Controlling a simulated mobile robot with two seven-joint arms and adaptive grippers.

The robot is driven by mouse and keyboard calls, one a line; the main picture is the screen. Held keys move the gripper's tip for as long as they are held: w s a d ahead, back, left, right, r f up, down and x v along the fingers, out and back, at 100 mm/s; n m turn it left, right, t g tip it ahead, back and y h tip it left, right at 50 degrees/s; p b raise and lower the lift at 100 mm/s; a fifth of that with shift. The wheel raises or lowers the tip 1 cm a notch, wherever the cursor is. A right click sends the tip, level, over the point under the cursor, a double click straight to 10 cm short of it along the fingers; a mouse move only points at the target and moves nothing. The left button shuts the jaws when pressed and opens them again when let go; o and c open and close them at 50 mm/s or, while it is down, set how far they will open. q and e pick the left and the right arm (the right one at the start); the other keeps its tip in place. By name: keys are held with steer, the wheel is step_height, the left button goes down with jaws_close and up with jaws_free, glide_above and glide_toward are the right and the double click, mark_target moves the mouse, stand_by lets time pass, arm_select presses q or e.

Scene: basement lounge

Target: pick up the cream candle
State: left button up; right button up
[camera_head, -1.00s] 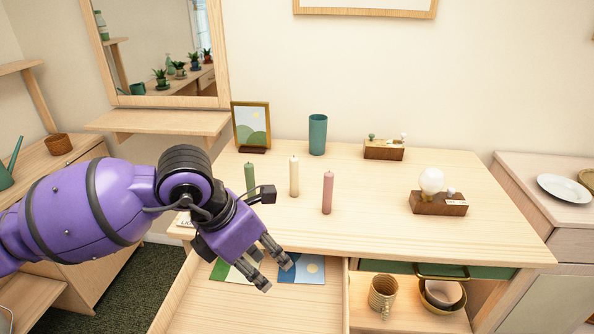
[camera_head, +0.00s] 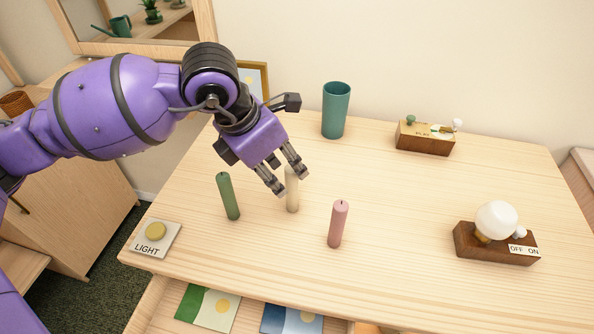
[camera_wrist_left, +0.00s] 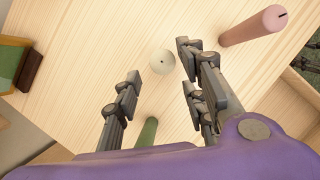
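The cream candle (camera_head: 292,192) stands upright on the wooden table, between a green candle (camera_head: 228,196) on its left and a pink candle (camera_head: 338,224) on its right. My left gripper (camera_head: 288,178) is open at the upper part of the cream candle and partly hides it in the head view. In the left wrist view the cream candle (camera_wrist_left: 161,62) shows end-on, ahead of the gap between the open fingers (camera_wrist_left: 158,75). The pink candle (camera_wrist_left: 253,26) and the green candle (camera_wrist_left: 147,133) also show there. My right gripper is not in view.
A teal cup (camera_head: 336,110) stands behind the candles. A wooden block with knobs (camera_head: 426,138) and a bulb on a switch base (camera_head: 497,243) are to the right. A LIGHT button (camera_head: 155,239) is at the left edge. An open drawer with cards (camera_head: 208,307) lies below the front edge.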

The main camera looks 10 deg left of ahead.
mark_target(290, 188)
arm_select(q)
steer(key=x, duration=0.7)
steer(key=shift+s+f+p, duration=0.3)
steer(key=shift+f, duration=0.1)
steer(key=shift+a, duration=0.1)
jaws_close()
